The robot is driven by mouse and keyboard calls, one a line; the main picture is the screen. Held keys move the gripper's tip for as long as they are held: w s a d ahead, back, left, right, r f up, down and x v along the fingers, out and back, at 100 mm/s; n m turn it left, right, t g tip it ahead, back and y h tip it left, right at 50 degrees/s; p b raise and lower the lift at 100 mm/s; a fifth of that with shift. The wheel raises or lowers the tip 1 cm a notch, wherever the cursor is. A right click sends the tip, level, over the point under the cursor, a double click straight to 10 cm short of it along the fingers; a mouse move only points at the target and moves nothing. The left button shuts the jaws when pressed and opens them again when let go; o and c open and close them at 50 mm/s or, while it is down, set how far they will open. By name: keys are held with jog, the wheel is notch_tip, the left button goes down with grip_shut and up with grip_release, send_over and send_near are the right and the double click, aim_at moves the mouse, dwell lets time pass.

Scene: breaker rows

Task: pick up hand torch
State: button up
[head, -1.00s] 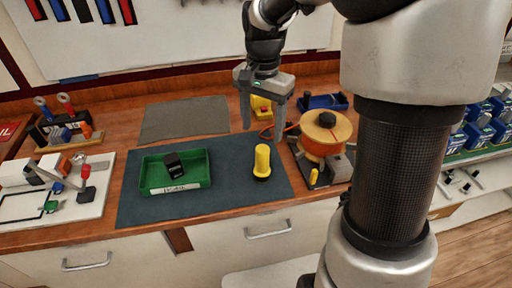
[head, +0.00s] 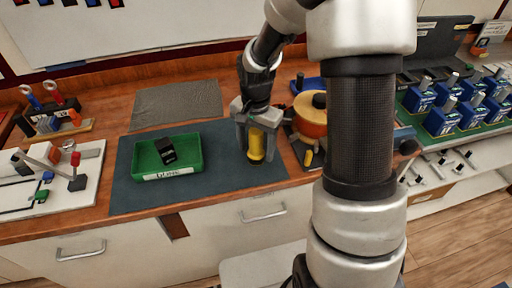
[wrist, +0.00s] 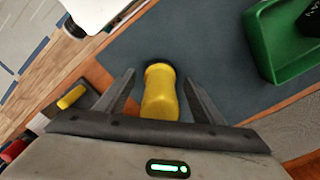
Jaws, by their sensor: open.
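The hand torch (head: 256,145) is yellow with a dark end, and stands upright on the dark mat (head: 213,191) in the head view. My gripper (head: 256,155) is lowered over it, with one finger on each side. In the wrist view the yellow torch (wrist: 160,93) lies between the two open fingers of my gripper (wrist: 160,85), with gaps visible on both sides. The torch's dark end is at the far side there, partly hidden by the yellow body.
A green tray (head: 168,174) holding a dark block stands left on the mat, and also shows in the wrist view (wrist: 272,62). An orange reel (head: 309,125) stands close on the right. A white board (head: 88,184) with parts is at the far left.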

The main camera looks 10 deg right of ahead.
jog(key=shift+f, duration=0.25)
jog(key=c, duration=1.3)
